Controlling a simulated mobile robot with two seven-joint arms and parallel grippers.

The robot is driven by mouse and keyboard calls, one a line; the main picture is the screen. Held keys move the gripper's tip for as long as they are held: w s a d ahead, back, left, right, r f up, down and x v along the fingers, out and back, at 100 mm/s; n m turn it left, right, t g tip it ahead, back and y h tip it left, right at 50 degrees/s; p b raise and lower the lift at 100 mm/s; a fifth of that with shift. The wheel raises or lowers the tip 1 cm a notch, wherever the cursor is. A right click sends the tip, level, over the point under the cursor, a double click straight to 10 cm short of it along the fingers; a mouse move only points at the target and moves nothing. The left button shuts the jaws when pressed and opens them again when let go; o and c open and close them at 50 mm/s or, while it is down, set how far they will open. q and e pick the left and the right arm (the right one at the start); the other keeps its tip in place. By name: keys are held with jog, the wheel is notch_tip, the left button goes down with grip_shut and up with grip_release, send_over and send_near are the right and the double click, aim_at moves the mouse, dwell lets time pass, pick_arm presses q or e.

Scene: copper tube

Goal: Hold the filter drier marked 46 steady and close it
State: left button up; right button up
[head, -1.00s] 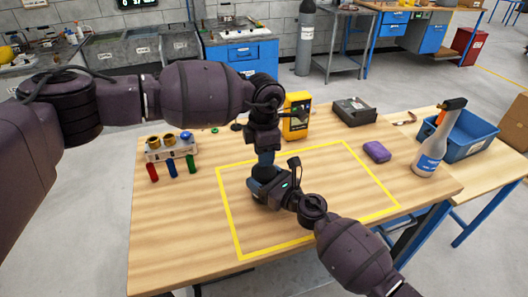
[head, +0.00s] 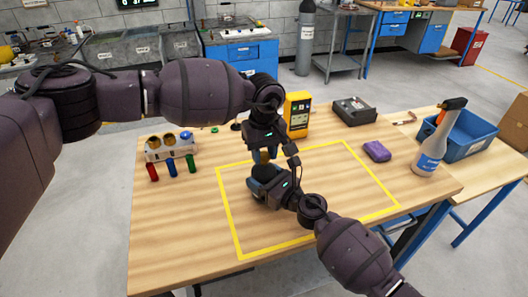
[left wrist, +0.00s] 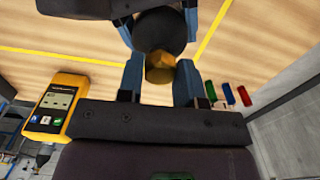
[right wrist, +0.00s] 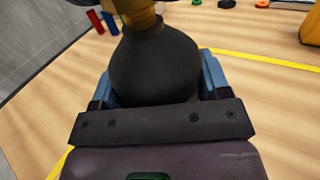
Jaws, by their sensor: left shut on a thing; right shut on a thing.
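The filter drier (right wrist: 155,68) is a dark, rounded body standing upright above the table, with a brass cap (right wrist: 140,20) at its narrow top. My right gripper (head: 264,180) is shut around the dark body. My left gripper (head: 263,155) comes from above and is shut on the brass cap. In the left wrist view the hexagonal brass cap (left wrist: 160,67) sits between the left fingers, with the dark drier (left wrist: 165,35) beyond it. The cap meets the neck; I cannot tell how tightly it is seated. No number 46 is readable.
A small rack (head: 170,148) with brass and blue pieces stands at left, with red, blue and green cylinders before it. A yellow meter (head: 297,115) stands behind the grippers. A purple block (head: 377,151) and spray bottle (head: 432,145) are at right. The yellow-taped area (head: 330,225) is mostly clear.

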pick_arm(q)
jog(key=shift+m, duration=0.9)
pick_arm(e)
jog(key=shift+f, duration=0.1)
pick_arm(q)
jog(key=o, duration=1)
jog(key=shift+r, duration=2.25)
jog(key=shift+c, duration=0.4)
